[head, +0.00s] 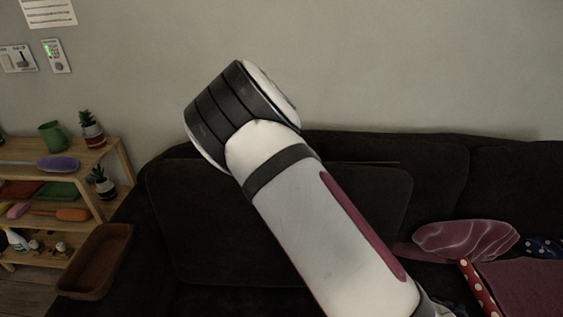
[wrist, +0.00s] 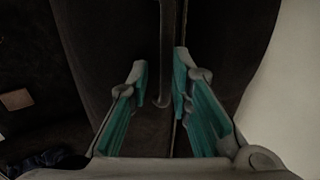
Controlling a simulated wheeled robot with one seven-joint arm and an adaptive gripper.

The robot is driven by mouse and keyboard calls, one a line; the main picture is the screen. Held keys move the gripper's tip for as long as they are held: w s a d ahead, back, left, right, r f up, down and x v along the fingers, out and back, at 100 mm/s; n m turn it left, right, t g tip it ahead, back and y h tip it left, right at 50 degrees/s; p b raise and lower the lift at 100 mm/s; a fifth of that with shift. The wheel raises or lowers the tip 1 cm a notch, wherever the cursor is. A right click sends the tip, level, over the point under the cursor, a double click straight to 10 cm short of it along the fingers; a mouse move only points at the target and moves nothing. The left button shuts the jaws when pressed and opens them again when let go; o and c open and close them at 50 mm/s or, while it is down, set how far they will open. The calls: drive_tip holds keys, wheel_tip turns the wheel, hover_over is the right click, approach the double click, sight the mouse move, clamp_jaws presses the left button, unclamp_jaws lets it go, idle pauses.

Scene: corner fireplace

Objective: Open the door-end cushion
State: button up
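The dark brown sofa back cushion (head: 215,225) is at the left end of the sofa in the head view, upright against the sofa back (head: 440,165). My arm crosses in front of it and hides part of it. My gripper is not visible in the head view. In the wrist view my gripper (wrist: 160,62) is open, its teal-padded fingers apart. A narrow dark strip (wrist: 169,50) with a rounded lower end lies between the fingers, against dark upholstery (wrist: 95,45). I cannot tell whether a finger touches it.
A wooden shelf (head: 95,158) with pots and small items stands at the left. A brown tray (head: 97,262) is beside the sofa arm. The wall (head: 400,65) is behind.

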drive_tip(key=v, duration=1)
drive_tip(key=shift+a, duration=0.1)
